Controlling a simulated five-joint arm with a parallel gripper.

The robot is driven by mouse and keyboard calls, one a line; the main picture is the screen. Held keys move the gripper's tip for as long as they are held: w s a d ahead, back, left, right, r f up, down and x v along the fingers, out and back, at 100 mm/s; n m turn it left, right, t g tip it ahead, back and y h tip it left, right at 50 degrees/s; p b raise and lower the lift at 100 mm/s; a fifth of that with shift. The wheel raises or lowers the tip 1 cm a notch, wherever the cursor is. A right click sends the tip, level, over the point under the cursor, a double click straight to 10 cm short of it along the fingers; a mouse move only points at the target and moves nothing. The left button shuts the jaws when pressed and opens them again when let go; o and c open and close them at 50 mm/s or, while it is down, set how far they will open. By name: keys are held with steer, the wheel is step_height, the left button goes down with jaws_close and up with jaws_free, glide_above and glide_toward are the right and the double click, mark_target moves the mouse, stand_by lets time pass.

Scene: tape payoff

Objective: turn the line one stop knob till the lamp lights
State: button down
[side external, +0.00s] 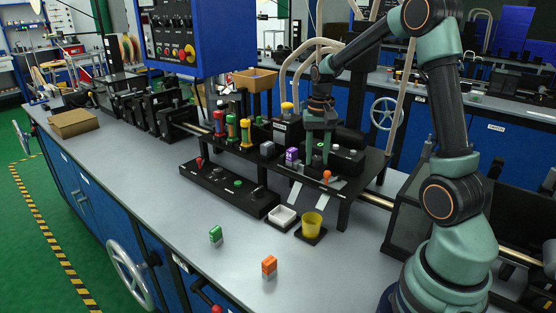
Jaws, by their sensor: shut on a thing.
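My gripper (318,158) points down over the black raised stand (372,172) right of centre. Its two green-grey fingers are shut on a small part on the stand, likely the stop knob, which the fingers mostly hide. I cannot read a line one label, nor which way the part is turned. An orange-topped knob (326,175) stands just in front of the fingers, and a purple block (292,155) stands to their left. I cannot tell which light is the task's lamp or whether it is lit.
A black strip (222,186) with red and green knobs lies on the bench in front. A white tray (283,215) and a yellow cup (312,225) stand near the stand. A blue control box (222,40) hangs above.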

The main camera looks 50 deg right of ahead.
mark_target(317, 158)
steer(key=m, duration=0.5)
steer(key=shift+d+r+m, duration=0.1)
steer(key=shift+d+m, duration=0.05)
steer(key=shift+m, duration=0.25)
stand_by(0.4)
steer(key=c, duration=0.5)
jaws_free()
step_height(317, 158, up, 12)
